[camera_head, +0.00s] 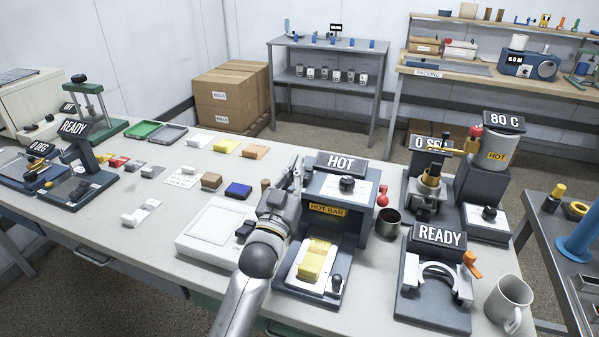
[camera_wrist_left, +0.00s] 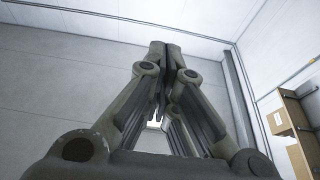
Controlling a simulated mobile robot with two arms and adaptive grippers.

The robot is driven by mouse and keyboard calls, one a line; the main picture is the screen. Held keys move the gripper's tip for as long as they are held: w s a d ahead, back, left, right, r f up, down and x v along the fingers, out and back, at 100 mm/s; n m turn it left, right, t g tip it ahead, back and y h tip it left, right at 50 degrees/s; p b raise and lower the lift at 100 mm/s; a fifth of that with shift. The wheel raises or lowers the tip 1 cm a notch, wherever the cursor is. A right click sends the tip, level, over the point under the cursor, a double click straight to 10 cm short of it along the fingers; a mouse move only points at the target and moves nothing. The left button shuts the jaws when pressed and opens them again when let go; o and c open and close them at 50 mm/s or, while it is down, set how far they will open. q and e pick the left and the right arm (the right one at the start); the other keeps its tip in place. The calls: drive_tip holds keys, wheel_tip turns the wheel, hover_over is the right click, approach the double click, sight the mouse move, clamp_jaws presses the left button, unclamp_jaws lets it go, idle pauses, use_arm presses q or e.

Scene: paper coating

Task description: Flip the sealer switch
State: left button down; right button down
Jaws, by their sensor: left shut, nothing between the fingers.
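The sealer (camera_head: 341,202) stands on the bench right of centre, a dark machine with a "HOT" sign (camera_head: 341,163) on top and a yellow "HOT BAR" label. A black knob (camera_head: 347,184) sits on its white upper panel. A yellow packet (camera_head: 312,262) lies on its front plate, with a small black knob (camera_head: 336,283) beside it. My left gripper (camera_head: 297,160) is shut and empty, pointing up beside the sealer's upper left edge. Its closed fingers also show in the left wrist view (camera_wrist_left: 165,50). I cannot tell whether it touches the sealer. Which part is the switch is unclear. My right gripper is not in view.
A white scale-like device (camera_head: 208,228) stands left of my arm. Small blocks and trays lie on the left. Some bench near the front left is clear.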

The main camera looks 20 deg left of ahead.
use_arm(q)
drive_tip(key=shift+w+f+p, duration=0.15)
drive_tip(key=shift+w+f, duration=0.25)
drive_tip(key=shift+w, duration=0.2)
drive_tip(key=shift+w+f+p, duration=0.15)
drive_tip(key=shift+w+f, duration=0.2)
drive_tip(key=shift+w, duration=0.2)
drive_tip(key=shift+s+f, duration=0.1)
drive_tip(key=shift+f, duration=0.8)
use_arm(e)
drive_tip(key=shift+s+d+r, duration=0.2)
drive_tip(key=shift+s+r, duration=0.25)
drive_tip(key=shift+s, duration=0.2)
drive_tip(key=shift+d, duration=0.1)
